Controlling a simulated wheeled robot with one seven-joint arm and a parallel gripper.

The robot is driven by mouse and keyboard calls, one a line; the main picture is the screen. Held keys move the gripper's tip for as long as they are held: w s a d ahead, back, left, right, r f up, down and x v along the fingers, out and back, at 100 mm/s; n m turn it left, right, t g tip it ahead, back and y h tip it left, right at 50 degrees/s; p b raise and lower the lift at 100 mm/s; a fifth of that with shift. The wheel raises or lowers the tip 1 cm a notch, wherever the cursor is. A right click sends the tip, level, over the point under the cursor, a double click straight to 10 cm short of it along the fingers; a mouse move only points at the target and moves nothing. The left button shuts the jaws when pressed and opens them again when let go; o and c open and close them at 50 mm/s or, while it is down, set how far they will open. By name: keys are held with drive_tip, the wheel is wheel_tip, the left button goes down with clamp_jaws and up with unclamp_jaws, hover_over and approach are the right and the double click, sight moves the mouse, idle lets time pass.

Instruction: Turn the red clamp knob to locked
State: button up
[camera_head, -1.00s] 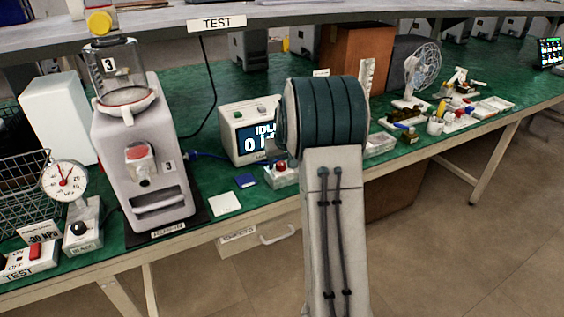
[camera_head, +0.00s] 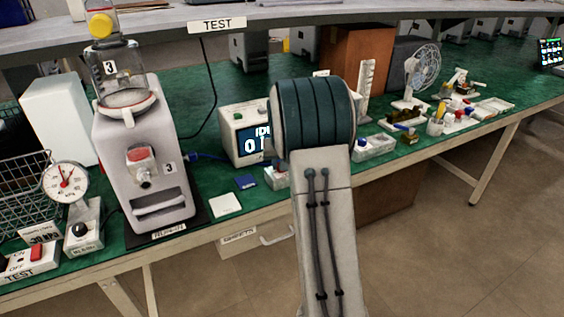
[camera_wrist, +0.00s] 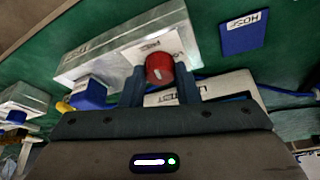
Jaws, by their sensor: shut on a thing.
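The red clamp knob (camera_wrist: 160,68) sits between the two fingertips of my gripper (camera_wrist: 160,82) in the wrist view. The fingers are shut on its sides. The knob is on a pale labelled clamp box (camera_wrist: 124,44); the label's small words are not readable, so the knob's setting cannot be told. In the head view the box (camera_head: 274,178) shows only in part beside my arm, which hides the knob and my gripper.
A blue card (camera_head: 246,183) and white card (camera_head: 225,204) lie left of the box. A clear tray (camera_head: 374,147) is to the right.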

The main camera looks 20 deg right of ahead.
drive_tip(key=m, duration=0.2)
drive_tip(key=m+g+h+p, duration=0.1)
drive_tip(key=m, duration=0.1)
drive_tip(key=shift+w+a+r, duration=0.1)
drive_tip(key=shift+w+a, duration=0.05)
drive_tip(key=shift+a, duration=0.05)
drive_tip(key=m+p, duration=0.1)
drive_tip(key=m, duration=0.1)
drive_tip(key=m+g+h, duration=0.1)
drive_tip(key=m, duration=0.1)
drive_tip(key=shift+h+p, duration=0.3)
drive_tip(key=shift+p, duration=0.05)
drive_tip(key=m+p, duration=0.1)
drive_tip(key=m, duration=0.1)
drive_tip(key=m+g, duration=0.1)
drive_tip(key=m, duration=0.1)
drive_tip(key=shift+w+a+m+g+h+p, duration=0.1)
drive_tip(key=shift+w+m+g+h+p, duration=0.1)
drive_tip(key=shift+m+g+h+p, duration=0.15)
drive_tip(key=shift+w+m+g+p, duration=0.1)
drive_tip(key=shift+m+g+p, duration=0.65)
drive_tip(key=shift+m, duration=1)
drive_tip(key=o, duration=1)
drive_tip(key=shift+c, duration=0.2)
